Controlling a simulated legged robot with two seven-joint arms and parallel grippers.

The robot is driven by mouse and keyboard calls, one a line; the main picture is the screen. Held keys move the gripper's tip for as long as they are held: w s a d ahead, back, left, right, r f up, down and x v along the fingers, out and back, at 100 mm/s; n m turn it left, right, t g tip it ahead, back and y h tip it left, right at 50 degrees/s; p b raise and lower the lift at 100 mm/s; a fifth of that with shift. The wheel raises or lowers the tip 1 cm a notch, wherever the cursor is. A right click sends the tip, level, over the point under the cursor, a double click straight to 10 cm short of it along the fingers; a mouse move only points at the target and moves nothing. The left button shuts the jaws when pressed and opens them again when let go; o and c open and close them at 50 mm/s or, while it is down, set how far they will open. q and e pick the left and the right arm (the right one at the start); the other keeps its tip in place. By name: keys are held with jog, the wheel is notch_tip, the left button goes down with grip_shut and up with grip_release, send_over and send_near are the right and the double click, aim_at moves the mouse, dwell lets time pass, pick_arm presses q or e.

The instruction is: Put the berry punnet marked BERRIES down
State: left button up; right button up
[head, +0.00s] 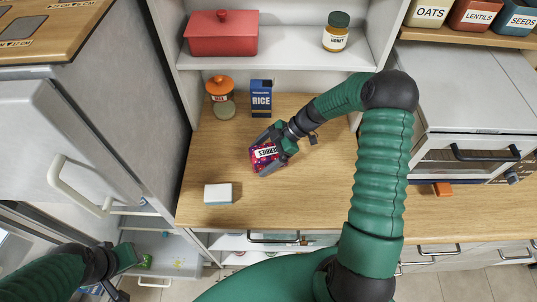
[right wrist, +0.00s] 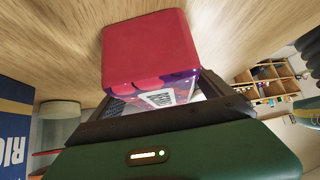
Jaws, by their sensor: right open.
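The berry punnet (head: 265,155), red and purple with a white label, is at the middle of the wooden counter and appears to rest on it. In the right wrist view the punnet (right wrist: 150,50) shows a plain red face and part of its lettered label. My right gripper (head: 270,147) is open, with its fingers around or close beside the punnet. The gripper's green body hides part of the punnet in the wrist view. My left gripper (head: 127,262) is low at the left, over an open drawer; its jaws are too small to read.
A blue RICE box (head: 262,100) and an orange-lidded jar (head: 221,97) stand behind the punnet. A red lidded box (head: 221,36) and a honey jar (head: 336,35) stand on the shelf above. The counter right of the punnet is clear.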

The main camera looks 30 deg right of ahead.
jog(key=shift+s, duration=0.1)
jog(key=c, duration=0.4)
jog(key=shift+d, duration=0.1)
jog(key=c, duration=1.5)
